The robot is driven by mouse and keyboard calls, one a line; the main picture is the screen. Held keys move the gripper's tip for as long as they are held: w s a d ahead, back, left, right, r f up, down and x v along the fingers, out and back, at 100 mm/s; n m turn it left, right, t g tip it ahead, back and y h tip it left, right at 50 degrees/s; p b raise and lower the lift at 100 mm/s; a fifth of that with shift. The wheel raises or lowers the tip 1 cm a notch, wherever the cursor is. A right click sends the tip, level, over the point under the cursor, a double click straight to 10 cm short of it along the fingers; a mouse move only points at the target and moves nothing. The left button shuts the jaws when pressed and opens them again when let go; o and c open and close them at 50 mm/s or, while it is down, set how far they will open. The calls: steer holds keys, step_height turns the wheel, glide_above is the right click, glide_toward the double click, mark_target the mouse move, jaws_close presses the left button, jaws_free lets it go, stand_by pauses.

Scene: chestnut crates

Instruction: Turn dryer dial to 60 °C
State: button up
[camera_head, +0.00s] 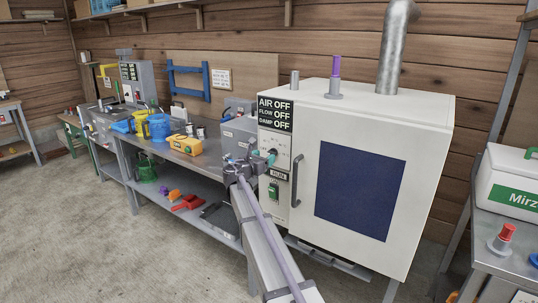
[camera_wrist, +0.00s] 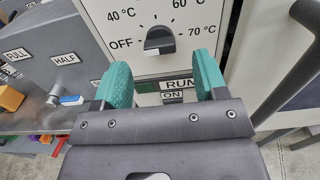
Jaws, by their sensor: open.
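The dryer (camera_head: 425,125) is a white cabinet with a dark blue window, at the right of the head view. Its dial (camera_wrist: 158,40) is a dark knob at the top middle of the wrist view. In the picture the fingertips lie below and to either side of the knob. In the head view my gripper (camera_head: 263,157) is in front of the control panel and partly hides it.
A green switch (camera_head: 273,192) is below the dial, and the door handle (camera_head: 296,180) stands out just right of the panel. A grey box (camera_wrist: 50,60) marked FULL and HALF stands close on the left. A workbench (camera_head: 170,150) with several tools extends left.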

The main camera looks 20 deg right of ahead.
mark_target(270, 153)
steer(key=x, duration=0.5)
steer(key=shift+a, duration=0.1)
steer(key=shift+c, duration=0.5)
steer(key=c, duration=0.8)
